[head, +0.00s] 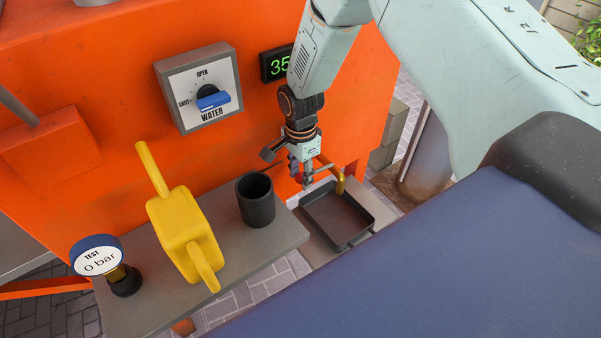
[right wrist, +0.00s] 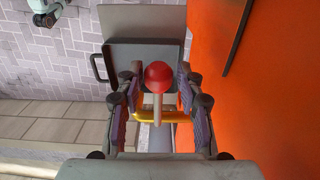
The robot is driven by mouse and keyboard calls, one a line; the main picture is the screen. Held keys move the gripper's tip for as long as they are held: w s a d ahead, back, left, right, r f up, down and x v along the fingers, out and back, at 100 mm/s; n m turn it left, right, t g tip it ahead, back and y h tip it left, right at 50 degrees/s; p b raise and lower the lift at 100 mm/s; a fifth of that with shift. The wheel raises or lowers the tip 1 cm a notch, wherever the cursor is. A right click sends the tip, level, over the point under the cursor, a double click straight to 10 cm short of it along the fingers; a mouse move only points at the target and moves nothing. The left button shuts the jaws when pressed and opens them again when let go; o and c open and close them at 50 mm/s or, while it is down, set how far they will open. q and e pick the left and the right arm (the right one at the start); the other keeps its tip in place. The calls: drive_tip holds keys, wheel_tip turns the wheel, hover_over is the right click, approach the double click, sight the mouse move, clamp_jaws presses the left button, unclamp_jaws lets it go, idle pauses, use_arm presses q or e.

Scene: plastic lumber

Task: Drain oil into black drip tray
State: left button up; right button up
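The black drip tray (head: 338,216) lies on a grey plate below the orange machine and looks empty. A brass spout (head: 339,181) bends down over its far edge; the brass pipe also shows in the right wrist view (right wrist: 154,116). A lever with a red ball knob (right wrist: 158,75) stands between the fingers of my right gripper (right wrist: 159,82). These fingers are apart, one on each side of the knob, with a small gap visible. In the head view my right gripper (head: 307,174) hangs just left of the spout. My left gripper is not in view.
A blue WATER knob (head: 211,98) and a green display (head: 277,64) are on the orange panel.

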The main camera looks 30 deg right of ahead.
drive_tip(key=shift+s+d, duration=0.15)
drive_tip(key=shift+d, duration=0.25)
drive_tip(key=c, duration=0.4)
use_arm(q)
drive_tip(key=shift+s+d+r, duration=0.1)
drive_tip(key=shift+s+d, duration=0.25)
use_arm(e)
drive_tip(key=shift+a+f, duration=0.1)
drive_tip(key=shift+a, duration=0.05)
clamp_jaws()
use_arm(q)
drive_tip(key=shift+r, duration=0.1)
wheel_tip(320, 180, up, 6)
drive_tip(key=p, duration=0.6)
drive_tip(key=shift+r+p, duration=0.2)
drive_tip(key=shift+p, duration=0.2)
use_arm(e)
drive_tip(key=s+n, duration=0.1)
drive_tip(key=n, duration=0.1)
drive_tip(key=s+d+n, duration=0.1)
drive_tip(key=s, duration=0.1)
drive_tip(key=s+n, duration=0.1)
drive_tip(key=n, duration=0.1)
drive_tip(key=shift+s+d+n, duration=0.25)
drive_tip(key=shift+s+n, duration=0.05)
